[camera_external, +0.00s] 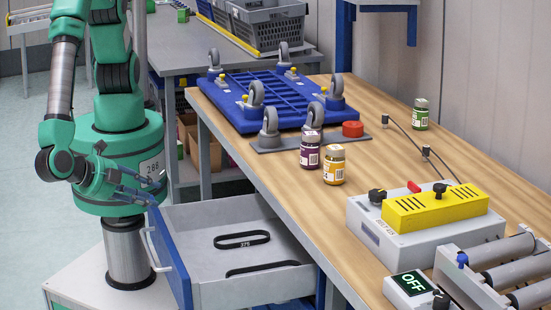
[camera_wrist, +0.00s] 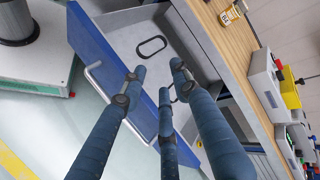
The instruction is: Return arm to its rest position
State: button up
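The grey drawer (camera_external: 240,212) stands open with black belts (camera_external: 242,240) inside. The wooden table (camera_external: 385,160) carries a blue dolly (camera_external: 275,100), jars (camera_external: 334,165), a yellow-topped control box (camera_external: 435,205) and a roller unit (camera_external: 500,265). Floor is clear at left.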

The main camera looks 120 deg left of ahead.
jog(key=w+a+r+n+g+h, duration=0.3)
jog(key=a+r+g+h, duration=0.15)
jog(key=a+r, duration=1.45)
jog(key=s+a+r+n+t+h, duration=0.1)
jog(key=s+a+r+h, duration=0.1)
jog(key=s+a+r, duration=0.2)
jog(key=s+a+r+n+t+h, duration=0.1)
jog(key=s+a+r, duration=0.3)
jog(key=a, duration=0.5)
jog(key=s+a+r+n+t+h, duration=0.1)
jog(key=s+a+r+t+h, duration=0.2)
jog(key=a, duration=0.4)
jog(key=shift+s+a+r, duration=0.25)
jog(key=shift+s+r, duration=0.4)
jog(key=shift+r, duration=0.15)
jog(key=shift+o, duration=0.3)
jog(key=shift+h, duration=0.25)
